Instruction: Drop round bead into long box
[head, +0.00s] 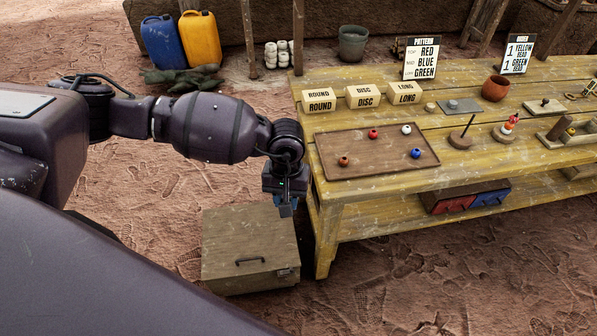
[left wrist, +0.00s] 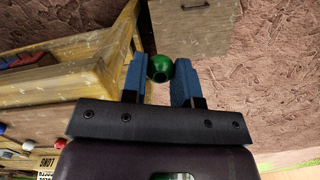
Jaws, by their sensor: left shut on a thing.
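My left gripper (head: 286,208) hangs beside the table's left end, pointing down. In the left wrist view its blue fingers (left wrist: 160,85) are shut on a round green bead (left wrist: 160,67) with a dark hole. The bead cannot be made out in the head view. The box labelled LONG (head: 403,93) stands on the table's back left part, to the right of the DISC box (head: 365,96) and the ROUND box (head: 319,100). It is well apart from my left gripper. My right gripper is not in view.
A brown tray (head: 375,166) on the table holds an orange bead (head: 343,161), a red bead (head: 373,133), a white bead (head: 407,129) and a blue bead (head: 415,153). A spindle (head: 460,141) stands right of it. A lidded wooden crate (head: 232,234) sits on the ground below my gripper.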

